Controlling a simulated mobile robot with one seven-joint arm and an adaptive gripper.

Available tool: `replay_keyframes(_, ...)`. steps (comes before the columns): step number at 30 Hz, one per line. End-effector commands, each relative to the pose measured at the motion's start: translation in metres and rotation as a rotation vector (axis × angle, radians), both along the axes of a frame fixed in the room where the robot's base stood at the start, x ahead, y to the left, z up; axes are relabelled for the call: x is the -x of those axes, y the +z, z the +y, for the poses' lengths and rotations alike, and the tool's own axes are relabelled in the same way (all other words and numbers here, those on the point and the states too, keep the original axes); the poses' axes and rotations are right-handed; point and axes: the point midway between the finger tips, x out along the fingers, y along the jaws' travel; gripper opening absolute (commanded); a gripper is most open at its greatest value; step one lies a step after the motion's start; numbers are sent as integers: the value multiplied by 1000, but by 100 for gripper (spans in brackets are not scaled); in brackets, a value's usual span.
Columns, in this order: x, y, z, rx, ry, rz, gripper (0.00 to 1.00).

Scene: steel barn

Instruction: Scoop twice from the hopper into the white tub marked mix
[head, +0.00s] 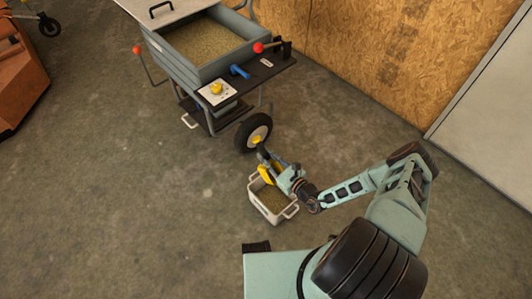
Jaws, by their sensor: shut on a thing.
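The hopper (178,67) is a grey bin on a wheeled cart at the top, holding a greenish-brown grain-like material (212,39). A white tub (258,205) with handles stands on the floor below the cart's wheel and has similar material inside. No mark on it is readable. My gripper (273,169) is just above the tub's upper edge, shut on a yellow scoop (265,176). The scoop is tilted over the tub. My gripper partly hides it, so I cannot tell what is in it.
The cart has a black wheel (253,133) close to my gripper, red-knobbed levers (259,47) and a black side shelf (262,72). An orange machine (18,70) stands at the far left. A wooden wall (400,50) bounds the right. The concrete floor at left is clear.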

Motion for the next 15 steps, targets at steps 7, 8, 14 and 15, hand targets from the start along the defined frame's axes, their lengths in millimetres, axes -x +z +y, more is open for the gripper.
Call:
replay_keyframes(7,0,7,1,48,1,39,0)
replay_keyframes(8,0,7,1,53,2,44,0)
replay_keyframes(14,0,9,1,90,2,76,0)
replay_keyframes(15,0,9,1,98,0,83,0)
